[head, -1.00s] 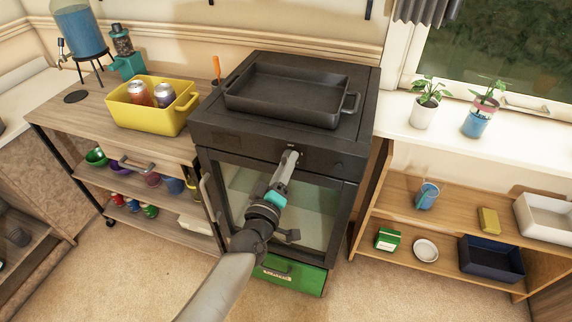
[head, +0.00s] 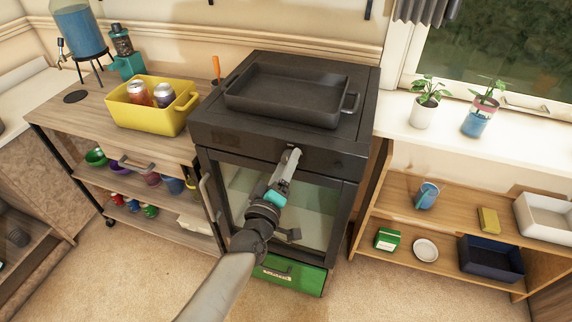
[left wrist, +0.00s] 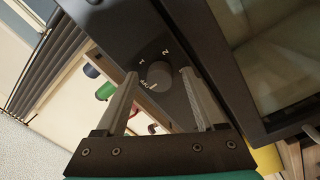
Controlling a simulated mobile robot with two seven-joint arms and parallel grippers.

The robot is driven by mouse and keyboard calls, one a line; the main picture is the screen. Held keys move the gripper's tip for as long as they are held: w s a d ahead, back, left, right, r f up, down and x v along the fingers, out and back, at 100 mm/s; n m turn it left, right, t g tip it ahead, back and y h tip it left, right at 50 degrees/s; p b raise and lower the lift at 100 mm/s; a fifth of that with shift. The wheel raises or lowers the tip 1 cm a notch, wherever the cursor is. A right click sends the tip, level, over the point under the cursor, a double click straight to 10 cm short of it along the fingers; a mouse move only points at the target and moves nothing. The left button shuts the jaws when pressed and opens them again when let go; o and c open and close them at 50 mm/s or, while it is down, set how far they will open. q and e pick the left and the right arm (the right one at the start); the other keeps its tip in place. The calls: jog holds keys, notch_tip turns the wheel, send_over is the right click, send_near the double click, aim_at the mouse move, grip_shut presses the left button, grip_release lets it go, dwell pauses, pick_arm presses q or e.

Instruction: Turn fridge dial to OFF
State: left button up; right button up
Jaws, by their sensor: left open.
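The black fridge (head: 226,138) stands in the middle of the head view, with a glass door below its front panel. The dial (left wrist: 158,75) shows in the left wrist view as a round dark knob on that panel, with white marks "1", "2" and what looks like "OFF" around it. Its exact pointer setting is hard to read. My left gripper (head: 292,153) is at the panel, open, and hides the dial in the head view. In the left wrist view its fingers (left wrist: 157,74) lie on either side of the dial, with gaps visible. My right gripper is not in view.
A black tray (head: 290,97) sits on the fridge. A green drawer (head: 285,276) is under it. A wooden cart with a yellow bin (head: 148,117) stands left, and a shelf (head: 400,253) with small items stands right. Carpet is clear in front.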

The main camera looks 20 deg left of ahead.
pick_arm(q)
jog(key=shift+s, duration=0.1)
jog(key=s+p, duration=0.1)
jog(key=s, duration=1.4)
jog(key=shift+a+f, duration=0.35)
jog(key=shift+f, duration=0.1)
